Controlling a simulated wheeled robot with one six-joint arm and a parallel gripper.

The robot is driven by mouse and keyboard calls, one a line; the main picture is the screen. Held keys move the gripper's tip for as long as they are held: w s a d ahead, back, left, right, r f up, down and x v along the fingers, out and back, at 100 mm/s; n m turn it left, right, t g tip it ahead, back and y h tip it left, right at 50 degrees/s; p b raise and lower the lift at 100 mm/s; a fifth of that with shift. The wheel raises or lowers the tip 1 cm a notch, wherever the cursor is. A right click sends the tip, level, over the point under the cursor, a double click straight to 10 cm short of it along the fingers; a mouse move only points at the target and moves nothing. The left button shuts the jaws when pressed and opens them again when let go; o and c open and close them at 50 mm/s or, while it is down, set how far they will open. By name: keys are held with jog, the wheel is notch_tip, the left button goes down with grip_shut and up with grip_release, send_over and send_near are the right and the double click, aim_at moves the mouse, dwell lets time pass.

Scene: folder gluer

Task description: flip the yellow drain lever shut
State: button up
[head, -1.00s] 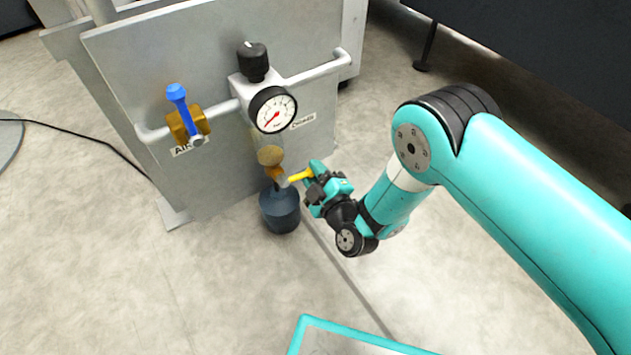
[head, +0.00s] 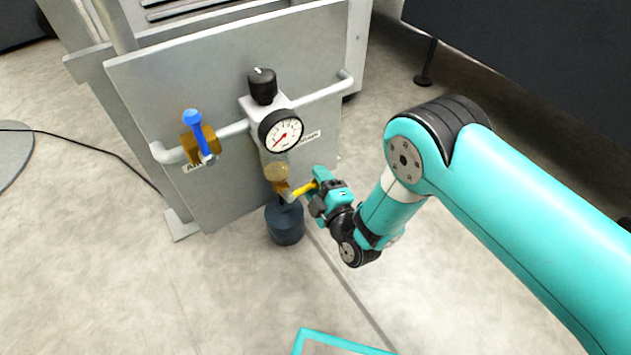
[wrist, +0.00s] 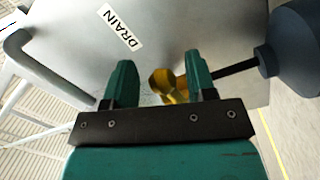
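The yellow drain lever (head: 303,189) sticks out to the right from the brass drain valve (head: 280,188) under the regulator, and its outer end is at my gripper (head: 318,190). In the wrist view my gripper (wrist: 159,64) has its two green fingers well apart. The lever (wrist: 181,88) shows between them, closer to the right finger, with a gap to the left finger. I cannot tell whether it touches the right finger. The drain label (wrist: 120,26) is on the panel ahead. The lever's far end is partly hidden by the gripper.
A pressure gauge (head: 281,131) and black knob (head: 263,86) sit above the valve. A blue-handled air valve (head: 199,137) is to the left on the pipe. A dark container (head: 285,224) stands below the drain.

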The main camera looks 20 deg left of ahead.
jog(key=p+v, duration=1.7)
jog(key=shift+s+d, duration=0.15)
dwell(0.3)
